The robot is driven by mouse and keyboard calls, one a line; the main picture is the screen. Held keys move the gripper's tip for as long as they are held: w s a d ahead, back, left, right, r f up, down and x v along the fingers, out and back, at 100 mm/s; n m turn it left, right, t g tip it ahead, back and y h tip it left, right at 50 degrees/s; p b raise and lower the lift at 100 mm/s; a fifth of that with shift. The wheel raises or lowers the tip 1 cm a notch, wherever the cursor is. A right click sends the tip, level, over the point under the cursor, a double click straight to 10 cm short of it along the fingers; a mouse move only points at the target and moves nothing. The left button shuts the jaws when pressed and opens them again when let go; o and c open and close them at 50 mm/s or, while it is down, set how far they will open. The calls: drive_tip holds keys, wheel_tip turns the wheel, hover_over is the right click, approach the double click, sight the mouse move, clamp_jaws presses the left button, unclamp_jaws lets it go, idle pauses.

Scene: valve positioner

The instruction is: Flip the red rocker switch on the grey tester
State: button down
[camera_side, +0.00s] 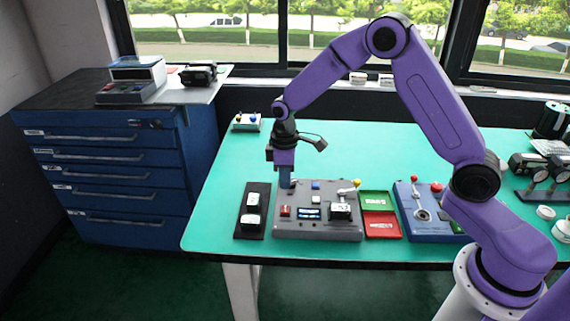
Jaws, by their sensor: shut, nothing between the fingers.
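The grey tester (318,230) sits on the green table near its front edge. The red rocker switch (285,211) is on the tester's left front part, left of a small lit display (308,214). I cannot tell which way the rocker is tilted. My gripper (285,184) points down over the tester's back left corner, a little behind the red switch. Its fingers are shut and empty. At this size I cannot tell whether the fingertips touch the tester's top.
A black tray with two white-topped parts (252,200) lies left of the tester. Green (375,198) and red (383,225) trays lie to its right, then a blue-grey box (408,225) with a lever. A small white block (246,122) stands behind. The table's middle is clear.

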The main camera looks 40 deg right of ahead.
wheel_tip(320, 180, up, 5)
drive_tip(key=shift+s+a+f, duration=0.1)
idle(0.4)
drive_tip(key=s+a+r+n, duration=0.1)
drive_tip(key=s+a+r, duration=0.25)
drive_tip(key=s, duration=0.55)
drive_tip(key=s+d+r+n, duration=0.1)
drive_tip(key=s+d+r, duration=0.1)
drive_tip(key=s, duration=1)
drive_tip(key=s+d+r+n, duration=0.1)
drive_tip(key=s+d, duration=0.3)
drive_tip(key=s, duration=0.8)
drive_tip(key=shift+s+d+r, duration=0.15)
drive_tip(key=shift+s+r, duration=0.2)
